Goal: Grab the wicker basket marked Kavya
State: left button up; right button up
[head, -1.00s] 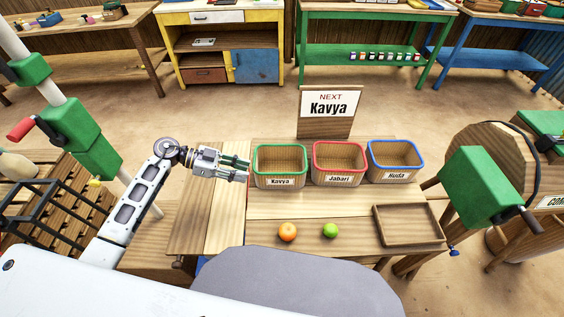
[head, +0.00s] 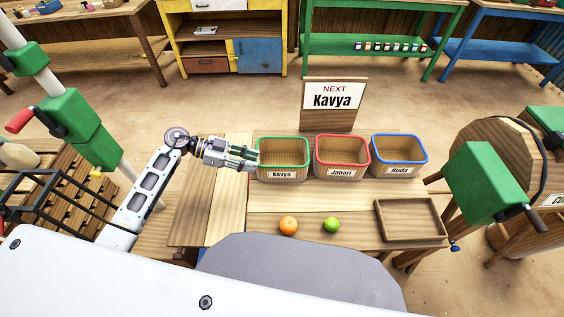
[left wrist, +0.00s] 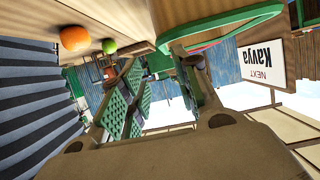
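The wicker basket marked Kavya (head: 283,153), with a green rim, stands upright on the table, leftmost of three baskets. My left gripper (head: 254,159) is at this basket's left side, fingertips at its left edge. In the left wrist view the two fingers (left wrist: 160,68) are apart with a gap between them. The basket's green rim (left wrist: 215,22) shows just beyond the fingertips there. I cannot tell whether a finger touches it. My right gripper is out of view.
The red-rimmed Jabari basket (head: 341,153) and blue-rimmed Huda basket (head: 399,153) stand to the right. A Kavya sign (head: 333,103) is behind. An orange (head: 288,225), a lime (head: 331,225) and a wooden tray (head: 411,221) are in front. The table (head: 290,199) between is clear.

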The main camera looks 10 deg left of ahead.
aim_at(280, 167)
pick_arm(q)
jog(key=x, duration=0.6)
jog(key=shift+d, duration=0.25)
jog(key=shift+w, duration=0.1)
jog(key=shift+d+f, duration=0.1)
jog(key=shift+w+d+f, duration=0.3)
jog(key=shift+d, duration=0.25)
jog(key=shift+w+d+f, duration=0.25)
jog(key=shift+d+f, duration=0.1)
jog(key=shift+d, duration=0.25)
jog(key=shift+x, duration=1.15)
grip_shut()
